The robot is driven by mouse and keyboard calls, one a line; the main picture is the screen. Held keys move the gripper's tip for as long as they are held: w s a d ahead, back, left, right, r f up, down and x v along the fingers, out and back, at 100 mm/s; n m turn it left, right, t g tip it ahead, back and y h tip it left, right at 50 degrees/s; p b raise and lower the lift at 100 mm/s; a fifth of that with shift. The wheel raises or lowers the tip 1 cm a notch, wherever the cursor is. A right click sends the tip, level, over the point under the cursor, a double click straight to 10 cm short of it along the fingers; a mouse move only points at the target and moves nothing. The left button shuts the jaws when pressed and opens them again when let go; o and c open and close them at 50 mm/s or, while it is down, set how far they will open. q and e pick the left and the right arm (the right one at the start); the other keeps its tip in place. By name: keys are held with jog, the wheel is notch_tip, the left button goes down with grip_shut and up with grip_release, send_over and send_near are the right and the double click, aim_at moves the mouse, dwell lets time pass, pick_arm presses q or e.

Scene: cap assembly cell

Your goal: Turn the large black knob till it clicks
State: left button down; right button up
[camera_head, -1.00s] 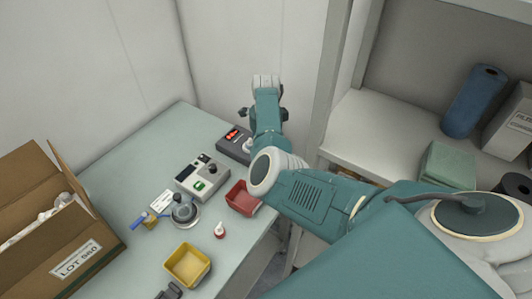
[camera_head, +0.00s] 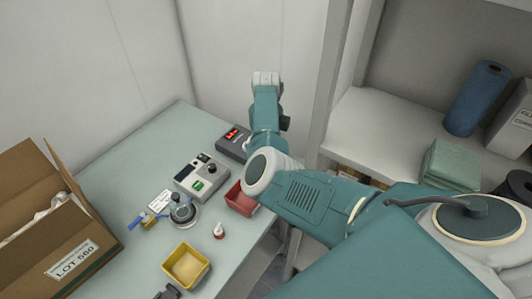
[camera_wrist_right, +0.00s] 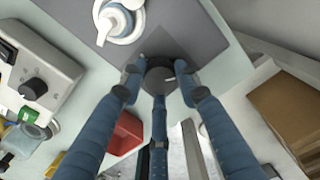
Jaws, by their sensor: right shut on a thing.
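The large black knob (camera_wrist_right: 160,75) is a dark round knob with a pale mark, at the edge of a grey device in the right wrist view. My right gripper (camera_wrist_right: 160,82) is shut on it, with blue-grey fingers at its left, right and near side. In the head view my right arm (camera_head: 266,110) reaches over the back of the bench and hides the knob and the fingertips. A smaller black knob (camera_head: 211,170) sits on a control box (camera_head: 186,182); it also shows in the right wrist view (camera_wrist_right: 33,88).
A dark device with a red display (camera_head: 232,138) stands beside my right arm. A red tray (camera_head: 240,200), a small red-and-white bottle (camera_head: 219,231) and a yellow tray (camera_head: 187,265) lie near the bench's right edge. A cardboard box (camera_head: 75,265) stands at left. Shelves are at right.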

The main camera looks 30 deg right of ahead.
jog(key=shift+w+d+r+m, duration=0.15)
jog(key=shift+w+r+m, duration=0.05)
jog(key=shift+m, duration=0.3)
jog(key=o, duration=1.1)
jog(key=shift+o, duration=0.2)
jog(key=shift+s, duration=0.1)
jog(key=shift+f, duration=0.1)
notch_tip(320, 180, up, 12)
